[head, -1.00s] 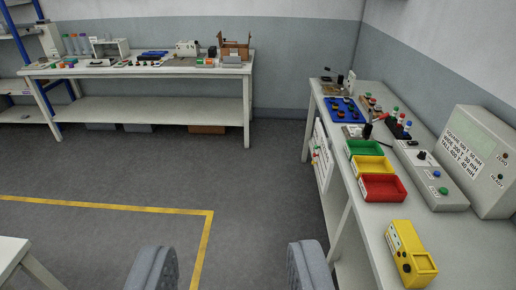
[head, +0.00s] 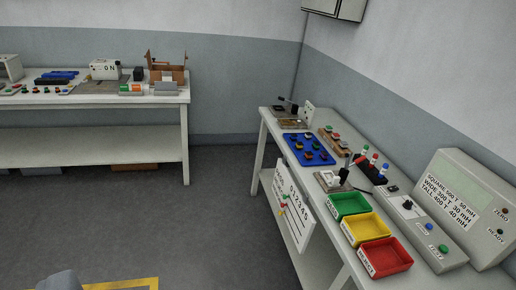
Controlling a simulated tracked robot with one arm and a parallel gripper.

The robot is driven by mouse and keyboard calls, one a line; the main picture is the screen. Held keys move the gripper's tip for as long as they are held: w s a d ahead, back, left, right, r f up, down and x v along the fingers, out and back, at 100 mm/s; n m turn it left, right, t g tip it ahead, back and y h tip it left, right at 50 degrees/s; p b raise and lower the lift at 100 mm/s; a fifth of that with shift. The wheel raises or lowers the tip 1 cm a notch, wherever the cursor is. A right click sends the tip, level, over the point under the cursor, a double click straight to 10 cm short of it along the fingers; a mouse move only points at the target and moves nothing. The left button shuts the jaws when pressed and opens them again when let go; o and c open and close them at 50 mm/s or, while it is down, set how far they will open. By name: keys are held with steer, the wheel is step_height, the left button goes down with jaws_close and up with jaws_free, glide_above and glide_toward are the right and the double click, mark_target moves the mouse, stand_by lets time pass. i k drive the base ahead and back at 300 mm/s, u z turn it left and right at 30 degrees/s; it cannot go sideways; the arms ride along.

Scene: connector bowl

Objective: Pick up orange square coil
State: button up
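The blue tray (head: 299,161) lies on the right bench and holds several small coils, some with orange-brown tops. They are too small for me to tell which one is the orange square coil. A wooden strip (head: 327,150) with more small coloured pieces lies just right of the tray. Only one grey tip of my gripper (head: 62,281) shows, at the bottom left edge. It is far from the bench and touches nothing visible. The other finger is out of frame, so its opening is hidden.
Green (head: 349,213), yellow (head: 366,238) and red (head: 386,266) bins line the right bench's front edge. A control box (head: 427,243) and a display unit (head: 490,250) stand behind them. A back bench (head: 100,100) is at left. Floor between is clear.

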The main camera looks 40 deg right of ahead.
mark_target(308, 156)
steer(key=z, duration=0.05)
steer(key=i, duration=1.35)
steer(key=z, duration=0.55)
steer(key=i, duration=1.3)
steer(key=z, duration=0.6)
steer(key=i, duration=0.55)
steer(key=z, duration=0.2)
